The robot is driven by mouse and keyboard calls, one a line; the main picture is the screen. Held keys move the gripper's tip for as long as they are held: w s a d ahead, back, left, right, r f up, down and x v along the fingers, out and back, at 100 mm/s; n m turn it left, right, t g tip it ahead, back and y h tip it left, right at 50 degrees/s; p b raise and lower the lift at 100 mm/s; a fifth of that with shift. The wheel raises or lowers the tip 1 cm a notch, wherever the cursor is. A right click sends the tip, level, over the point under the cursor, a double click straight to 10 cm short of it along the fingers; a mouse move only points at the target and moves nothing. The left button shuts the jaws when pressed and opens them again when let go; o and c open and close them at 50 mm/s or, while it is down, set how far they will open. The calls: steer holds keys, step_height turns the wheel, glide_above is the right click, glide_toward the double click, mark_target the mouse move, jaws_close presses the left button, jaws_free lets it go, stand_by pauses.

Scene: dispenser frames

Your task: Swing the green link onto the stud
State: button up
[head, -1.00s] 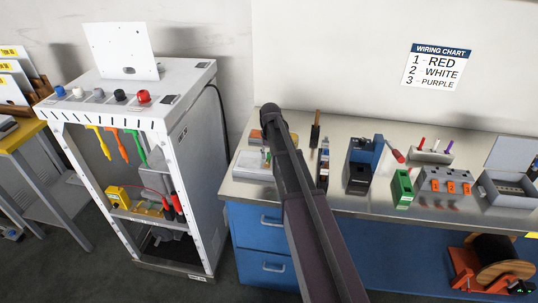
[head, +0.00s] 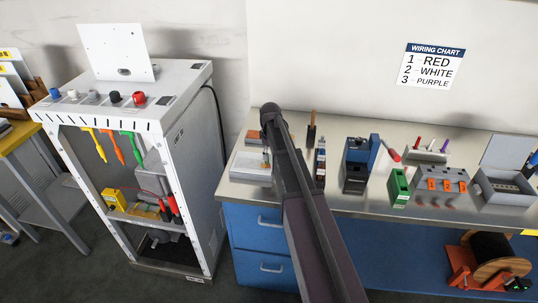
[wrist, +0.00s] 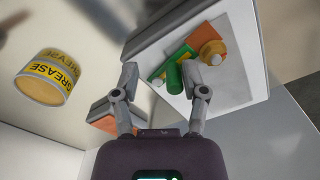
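In the wrist view a green link (wrist: 174,78), with a rounded green post on it, lies across a pale plate (wrist: 243,85). In the head view my arm partly hides the plate (head: 248,166) at the bench's left end, and my fingertips do not show clearly.
A grease tin (wrist: 46,78) shows in the wrist view. On the steel bench (head: 330,202) stand a blue-and-black device (head: 358,165), a green block (head: 398,188) and a grey box (head: 505,188). A white cabinet (head: 195,165) stands left of the bench, across a narrow gap.

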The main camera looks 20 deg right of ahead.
steer(key=n, duration=0.2)
steer(key=shift+w+d+n, duration=0.2)
steer(key=shift+d+n, duration=0.05)
steer(key=shift+n, duration=0.05)
step_height(320, 180, up, 14)
steer(key=p, duration=1.4)
steer(key=s+a+f+m+b, duration=0.1)
steer(key=s+a+m, duration=0.2)
steer(key=s, duration=0.5)
steer(key=s+a+f+m+b, duration=0.2)
steer(key=s+a, duration=0.2)
steer(key=s, duration=0.5)
steer(key=s+a+f+m+b, duration=0.1)
steer(key=s+a+m, duration=0.2)
steer(key=s, duration=0.5)
steer(key=shift+s+a+f+m+b, duration=0.3)
steer(key=shift+a, duration=0.25)
steer(key=shift+w, duration=0.1)
steer(key=shift+c, duration=1.4)
steer(key=w+d+r+n+p, duration=0.1)
steer(key=w+d+n, duration=0.1)
steer(key=w, duration=0.6)
steer(key=w+d+r+n+p, duration=0.2)
steer(key=w+d, duration=0.2)
steer(key=w, duration=0.4)
steer(key=w+d+r+n+p, duration=0.1)
steer(key=w+d, duration=0.3)
steer(key=w, duration=0.5)
steer(key=shift+r+n, duration=0.2)
steer(key=shift+n, duration=0.5)
